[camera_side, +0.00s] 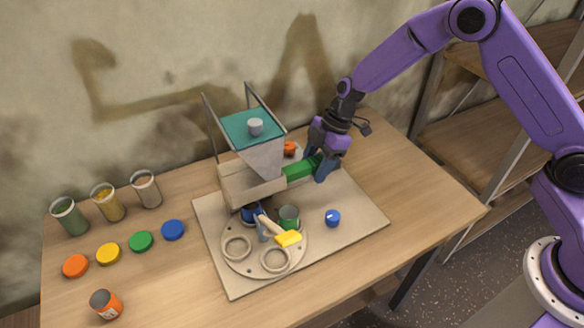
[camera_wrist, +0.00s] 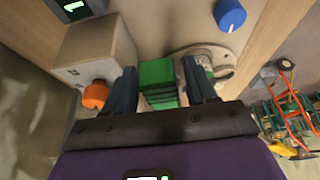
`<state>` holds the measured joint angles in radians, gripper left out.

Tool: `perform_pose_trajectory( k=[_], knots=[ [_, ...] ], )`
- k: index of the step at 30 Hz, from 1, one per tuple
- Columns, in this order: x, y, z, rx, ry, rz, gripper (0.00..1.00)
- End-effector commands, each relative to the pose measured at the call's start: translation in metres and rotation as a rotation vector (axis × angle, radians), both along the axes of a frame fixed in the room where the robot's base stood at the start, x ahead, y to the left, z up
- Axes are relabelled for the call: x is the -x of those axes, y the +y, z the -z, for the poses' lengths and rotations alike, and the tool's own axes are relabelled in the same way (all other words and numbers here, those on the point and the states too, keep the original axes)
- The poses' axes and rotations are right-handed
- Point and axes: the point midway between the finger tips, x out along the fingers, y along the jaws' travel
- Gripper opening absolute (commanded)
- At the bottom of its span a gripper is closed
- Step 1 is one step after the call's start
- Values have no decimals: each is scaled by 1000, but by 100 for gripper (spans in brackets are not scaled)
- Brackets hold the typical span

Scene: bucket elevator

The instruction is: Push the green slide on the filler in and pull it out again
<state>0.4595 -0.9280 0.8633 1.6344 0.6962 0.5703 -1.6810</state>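The filler (camera_side: 254,160) stands on the beige board, with a teal-topped hopper and a beige body. The green slide (camera_side: 300,169) sticks out of its right side. In the wrist view the green slide (camera_wrist: 157,82) lies between the two dark blue fingers of my gripper (camera_wrist: 160,84). A narrow gap shows beside the right finger, so the gripper looks open around the slide; contact on the left side is unclear. In the side view my gripper (camera_side: 318,163) is at the slide's outer end, which the fingers partly hide.
A turntable (camera_side: 236,263) with rings, cups and a yellow-ended arm sits in front of the filler. A blue knob (camera_side: 333,218) is on the board (camera_side: 352,221). An orange knob (camera_wrist: 96,95) is close beside my left finger. Jars and coloured lids stand at left.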

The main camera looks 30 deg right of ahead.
Motion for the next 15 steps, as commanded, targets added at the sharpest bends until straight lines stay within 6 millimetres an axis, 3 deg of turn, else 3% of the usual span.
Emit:
perform_pose_trajectory(
  k=[8,15],
  knots=[
    [0,0,-2,-2,-1,-1,56],
    [-1,-6,-17,-3,-3,1,56]
  ],
)
